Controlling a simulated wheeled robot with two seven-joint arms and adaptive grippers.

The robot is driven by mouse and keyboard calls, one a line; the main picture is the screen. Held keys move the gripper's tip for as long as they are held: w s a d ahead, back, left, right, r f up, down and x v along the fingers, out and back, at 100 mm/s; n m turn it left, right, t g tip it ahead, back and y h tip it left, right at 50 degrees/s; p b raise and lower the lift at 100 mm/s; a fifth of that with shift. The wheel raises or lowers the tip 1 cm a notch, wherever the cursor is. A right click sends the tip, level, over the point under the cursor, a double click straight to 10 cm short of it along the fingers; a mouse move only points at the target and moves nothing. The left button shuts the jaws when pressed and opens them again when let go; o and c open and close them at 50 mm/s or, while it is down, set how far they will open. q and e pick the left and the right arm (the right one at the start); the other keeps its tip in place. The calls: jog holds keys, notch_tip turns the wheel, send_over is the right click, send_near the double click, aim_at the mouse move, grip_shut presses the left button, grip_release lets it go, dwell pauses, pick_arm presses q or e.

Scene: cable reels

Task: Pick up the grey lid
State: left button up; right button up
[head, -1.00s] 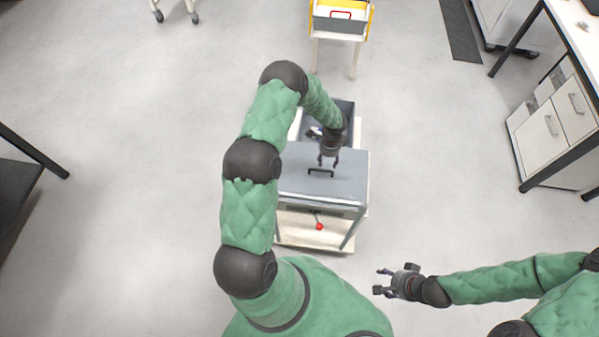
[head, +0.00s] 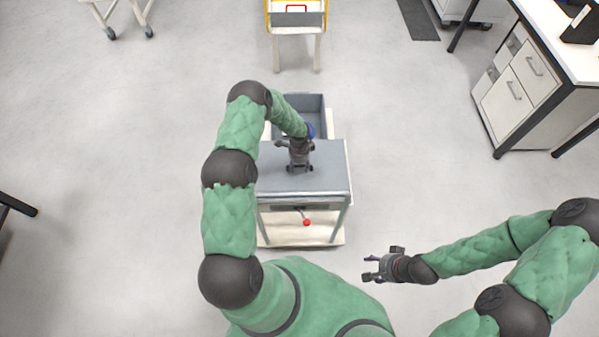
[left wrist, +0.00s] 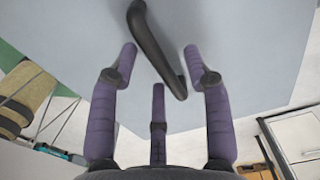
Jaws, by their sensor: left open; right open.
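The grey lid (head: 328,178) is a flat panel lying on top of a stand in the middle of the head view. Its surface fills much of the left wrist view (left wrist: 230,40). Its black bar handle (left wrist: 152,45) runs diagonally there, between the spread fingers. My left gripper (head: 300,169) is open over the lid and hides the handle in the head view. The fingers (left wrist: 161,60) lie on both sides of the handle without closing on it; whether they touch the lid is unclear. My right gripper (head: 370,267) is open and empty, right of the stand.
A dark grey bin (head: 316,104) sits behind the lid. A red knob (head: 307,222) sticks out at the stand's front. A yellow-sided cart (head: 297,20) stands at the back. A white cabinet (head: 515,95) under a desk is at the right. Floor around the stand is clear.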

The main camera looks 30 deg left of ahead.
pick_arm(q)
jog(key=shift+f, duration=0.75)
jog(key=shift+c, duration=0.2)
grip_shut()
jog(key=shift+r, duration=0.1)
